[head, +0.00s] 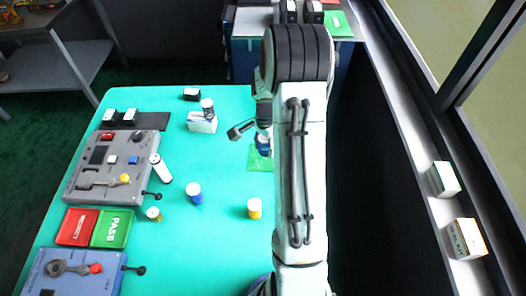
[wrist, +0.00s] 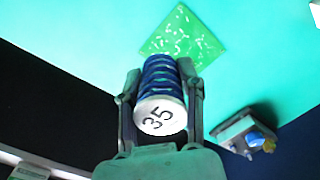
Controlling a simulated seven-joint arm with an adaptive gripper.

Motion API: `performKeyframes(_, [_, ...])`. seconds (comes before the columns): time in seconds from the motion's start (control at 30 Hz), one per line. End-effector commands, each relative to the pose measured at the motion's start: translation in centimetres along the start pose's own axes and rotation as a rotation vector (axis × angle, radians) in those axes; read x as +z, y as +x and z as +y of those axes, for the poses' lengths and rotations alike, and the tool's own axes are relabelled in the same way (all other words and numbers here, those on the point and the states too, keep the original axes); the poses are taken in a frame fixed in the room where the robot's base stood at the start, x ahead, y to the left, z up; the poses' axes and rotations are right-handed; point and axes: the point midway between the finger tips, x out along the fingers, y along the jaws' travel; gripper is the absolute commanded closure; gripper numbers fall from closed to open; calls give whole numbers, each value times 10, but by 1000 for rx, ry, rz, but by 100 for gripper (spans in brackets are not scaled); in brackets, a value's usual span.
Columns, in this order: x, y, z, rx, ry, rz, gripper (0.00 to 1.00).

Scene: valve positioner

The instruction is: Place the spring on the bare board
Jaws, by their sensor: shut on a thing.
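The spring (wrist: 160,85) is a blue coil with a white end cap marked 35. In the wrist view it sits between the two fingers of my gripper (wrist: 160,95), which is shut on it. The bare board (wrist: 183,33) is a flat green square with white flecks, lying on the teal table beyond the spring. In the head view the blue spring (head: 263,143) shows beside my arm, overlapping the green board (head: 256,161). My arm hides part of the board there. The height of the spring over the board is hard to tell.
A grey test box (head: 112,168), red tray (head: 76,226) and green PASS tray (head: 112,229) stand at the left. A white block (head: 202,123) is left of the board.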

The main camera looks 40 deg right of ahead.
Motion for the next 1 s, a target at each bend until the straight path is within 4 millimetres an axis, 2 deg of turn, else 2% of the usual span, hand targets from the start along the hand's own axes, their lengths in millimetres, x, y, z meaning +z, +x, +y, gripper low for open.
performKeyframes(0.03, [-5, 13, -5, 4, 0, -4, 100])
performKeyframes(0.1, [-12, 25, -13, 4, -1, -3, 100])
performKeyframes(0.37, [-26, 48, -27, 2, -1, -1, 100])
performKeyframes(0.53, [-27, 74, -27, 3, -1, -3, 100])
performKeyframes(0.97, [-27, 81, -27, 2, -1, -1, 100])
performKeyframes(1.0, [-27, 81, -27, 2, -1, -1, 53])
